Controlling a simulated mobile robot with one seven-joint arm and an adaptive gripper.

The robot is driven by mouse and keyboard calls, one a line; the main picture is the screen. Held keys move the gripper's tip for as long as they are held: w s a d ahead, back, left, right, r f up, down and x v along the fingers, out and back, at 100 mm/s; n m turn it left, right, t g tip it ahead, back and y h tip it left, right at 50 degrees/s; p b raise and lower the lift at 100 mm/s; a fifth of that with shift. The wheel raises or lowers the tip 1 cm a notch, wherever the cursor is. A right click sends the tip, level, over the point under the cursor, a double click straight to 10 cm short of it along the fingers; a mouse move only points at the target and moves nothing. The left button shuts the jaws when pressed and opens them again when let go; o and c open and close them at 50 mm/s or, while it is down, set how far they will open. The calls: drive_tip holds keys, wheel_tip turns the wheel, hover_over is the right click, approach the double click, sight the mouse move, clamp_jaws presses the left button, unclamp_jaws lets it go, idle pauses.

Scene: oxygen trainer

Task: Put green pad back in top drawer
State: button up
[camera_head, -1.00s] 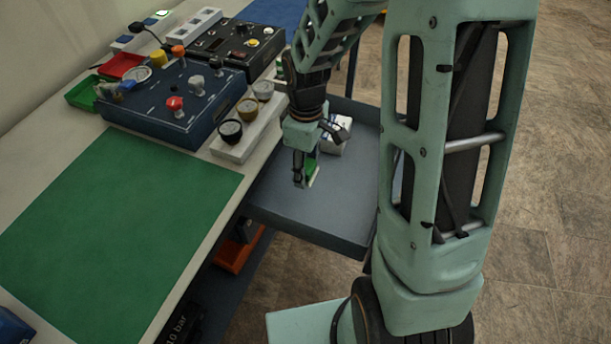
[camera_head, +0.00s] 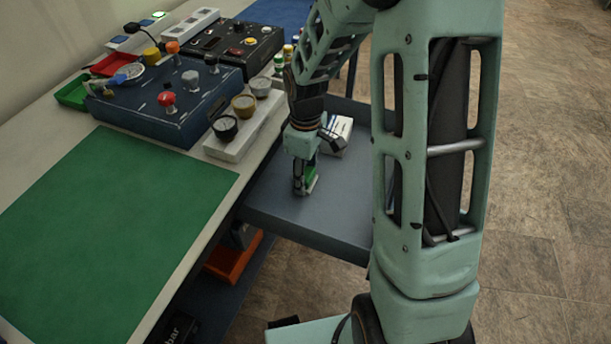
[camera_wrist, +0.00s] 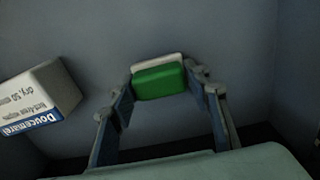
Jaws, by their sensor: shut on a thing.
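The green pad (camera_wrist: 159,82), a small green block with a white layer, is between the fingertips of my gripper (camera_wrist: 160,84) in the wrist view. In the head view the pad (camera_head: 311,181) shows as a small green and white piece at the fingers of my gripper (camera_head: 305,186), which is shut on it. The top drawer (camera_head: 300,227) is pulled out from the bench, and my gripper points down inside it. I cannot tell whether the pad touches the drawer floor.
A white and blue box of wipes (camera_head: 338,133) lies in the drawer, left of the pad in the wrist view (camera_wrist: 38,98). The bench has a green mat (camera_head: 110,220), a blue control panel (camera_head: 165,100) and gauges (camera_head: 225,128). The drawer's front part is clear.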

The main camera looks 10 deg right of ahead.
sight(306, 173)
drive_tip(key=shift+f, duration=0.15)
drive_tip(key=o, duration=1.1)
drive_tip(key=shift+o, duration=0.2)
wheel_tip(306, 173, up, 12)
drive_tip(key=p, duration=0.2)
